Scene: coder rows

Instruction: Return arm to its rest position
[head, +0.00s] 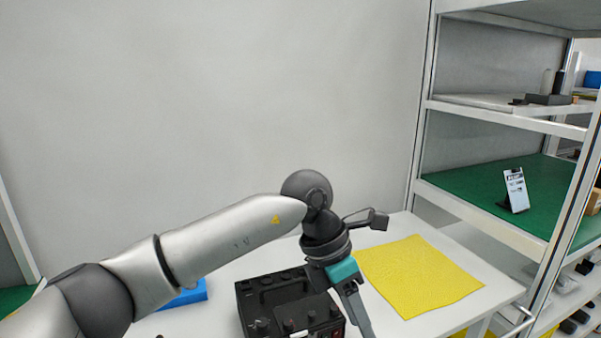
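My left arm comes in from the left and reaches across the white table (405,323). My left gripper (360,318) points down at the right edge of a black box-shaped device (268,300). I see the gripper nearly side-on, and its tips run to the bottom edge of the view. I cannot tell whether its fingers are apart or whether it touches the device. No held object shows. My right gripper is not in view.
A yellow cloth (425,275) lies flat on the table's right side. A blue object (188,295) lies partly behind my arm. A metal shelf rack (508,117) stands at right, with a small white sign (516,190) on its green shelf. A plain wall is behind.

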